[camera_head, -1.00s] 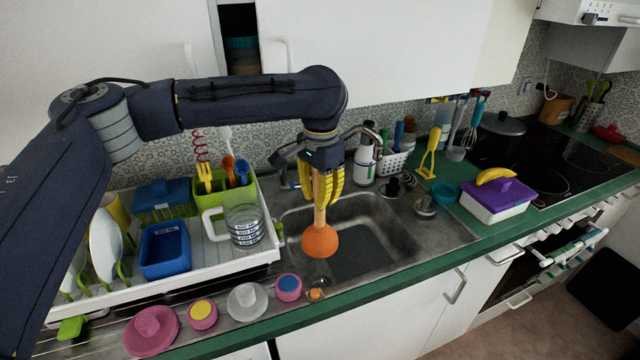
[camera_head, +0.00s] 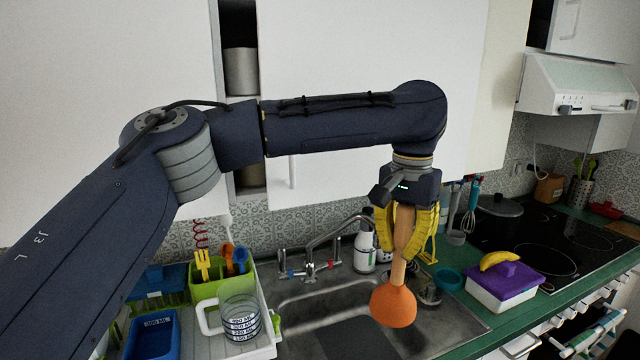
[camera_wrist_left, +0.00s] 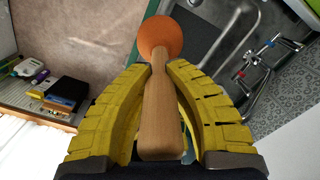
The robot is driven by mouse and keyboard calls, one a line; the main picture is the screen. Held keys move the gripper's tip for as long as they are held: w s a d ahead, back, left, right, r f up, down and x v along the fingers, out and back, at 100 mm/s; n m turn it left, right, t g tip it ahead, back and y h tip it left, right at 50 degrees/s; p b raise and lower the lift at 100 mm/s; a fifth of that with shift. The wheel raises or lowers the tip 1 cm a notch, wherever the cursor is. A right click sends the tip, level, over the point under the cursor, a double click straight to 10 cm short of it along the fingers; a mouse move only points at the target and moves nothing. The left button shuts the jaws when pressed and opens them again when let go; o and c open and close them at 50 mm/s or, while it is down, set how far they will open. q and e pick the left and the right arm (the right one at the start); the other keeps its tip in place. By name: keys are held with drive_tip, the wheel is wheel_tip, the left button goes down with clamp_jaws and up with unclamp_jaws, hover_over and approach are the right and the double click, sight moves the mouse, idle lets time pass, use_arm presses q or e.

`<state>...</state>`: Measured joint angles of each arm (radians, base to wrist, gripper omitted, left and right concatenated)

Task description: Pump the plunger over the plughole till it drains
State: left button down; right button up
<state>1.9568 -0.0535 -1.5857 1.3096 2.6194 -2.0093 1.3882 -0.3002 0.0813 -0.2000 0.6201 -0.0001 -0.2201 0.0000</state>
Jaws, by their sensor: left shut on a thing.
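The plunger (camera_head: 395,302) has an orange rubber cup and a light wooden handle. My left gripper (camera_head: 402,238) is shut on the handle and holds the plunger cup-down, slightly tilted, in the air near the right side of the sink. In the left wrist view the handle (camera_wrist_left: 162,115) lies between the yellow fingers, with the orange cup (camera_wrist_left: 174,36) beyond them. The steel sink (camera_head: 300,300) shows left of the plunger, with the tap (camera_head: 330,240) behind it. I cannot make out the plughole or any water. My right gripper is not in view.
A dish rack with a measuring jug (camera_head: 238,316) and a blue tub (camera_head: 152,338) stands left of the sink. A purple-lidded box (camera_head: 503,285) with a banana (camera_head: 499,260) stands to the right, before the hob (camera_head: 540,250). A white bottle (camera_head: 364,255) stands behind the sink.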

use_arm(q)
drive_tip(key=shift+m, duration=0.3)
drive_tip(key=s+d+r, duration=0.2)
drive_tip(key=d+r, duration=0.1)
idle(0.9)
